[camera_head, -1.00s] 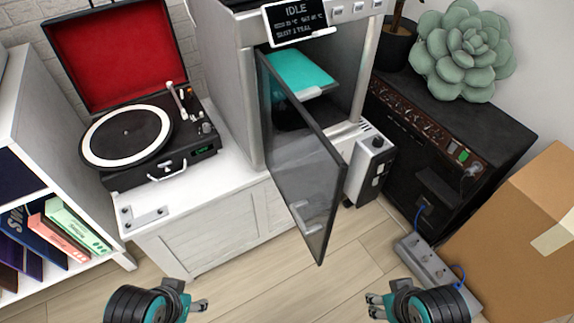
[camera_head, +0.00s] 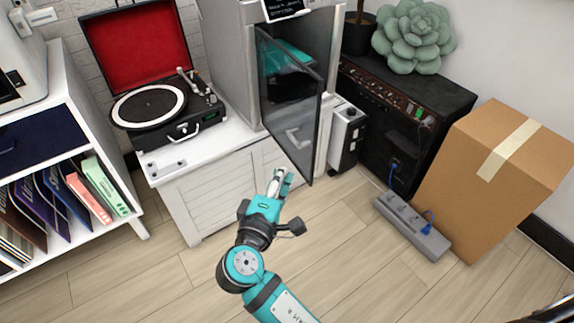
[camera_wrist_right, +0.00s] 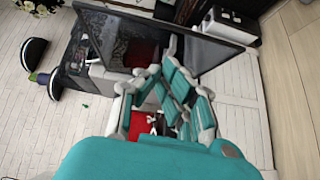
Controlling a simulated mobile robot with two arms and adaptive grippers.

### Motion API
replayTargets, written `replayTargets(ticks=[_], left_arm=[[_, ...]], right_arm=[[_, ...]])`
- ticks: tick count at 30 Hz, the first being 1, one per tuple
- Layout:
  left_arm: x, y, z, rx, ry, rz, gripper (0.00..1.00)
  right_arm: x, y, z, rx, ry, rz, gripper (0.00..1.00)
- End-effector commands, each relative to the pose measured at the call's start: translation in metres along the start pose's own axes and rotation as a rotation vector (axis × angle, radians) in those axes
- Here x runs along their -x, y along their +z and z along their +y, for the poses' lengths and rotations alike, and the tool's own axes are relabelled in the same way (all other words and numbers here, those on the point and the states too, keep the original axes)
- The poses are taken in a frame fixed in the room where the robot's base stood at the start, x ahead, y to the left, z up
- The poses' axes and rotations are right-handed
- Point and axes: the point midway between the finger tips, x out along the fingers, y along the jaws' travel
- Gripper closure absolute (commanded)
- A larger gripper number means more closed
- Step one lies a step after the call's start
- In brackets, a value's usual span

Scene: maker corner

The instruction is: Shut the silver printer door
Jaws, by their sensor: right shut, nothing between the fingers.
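The silver printer (camera_head: 228,60) stands on the white cabinet. Its dark glass door (camera_head: 290,100), hinged on the left, stands partly open, its free edge out in front of the printer. A pale handle (camera_head: 297,138) shows on the door. The teal print bed (camera_head: 285,58) is inside, partly seen through the glass. My right gripper (camera_head: 281,178) is shut and empty, near the door's lower part on its left side in the picture. In the right wrist view the door (camera_wrist_right: 150,38) lies just beyond the fingers; I cannot tell whether they touch. My left gripper is out of view.
A record player (camera_head: 165,110) with its red lid up sits left of the printer on the white cabinet (camera_head: 215,200). A black amplifier (camera_head: 400,120), a power strip (camera_head: 412,228) and a cardboard box (camera_head: 495,170) stand to the right. The floor in front is clear.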

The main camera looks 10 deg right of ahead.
Motion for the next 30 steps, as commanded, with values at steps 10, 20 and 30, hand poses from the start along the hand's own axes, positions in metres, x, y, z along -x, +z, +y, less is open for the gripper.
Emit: replayTargets(ticks=[10,20,30], left_arm=[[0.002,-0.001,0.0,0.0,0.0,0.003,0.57],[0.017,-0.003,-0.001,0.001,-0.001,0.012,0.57],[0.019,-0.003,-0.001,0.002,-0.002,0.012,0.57]], right_arm=[[-0.024,-0.015,0.021,0.044,0.08,0.015,1.0],[-0.094,-0.015,0.025,0.045,0.079,0.013,1.0],[-0.123,0.011,0.028,0.043,0.075,0.014,1.0]])
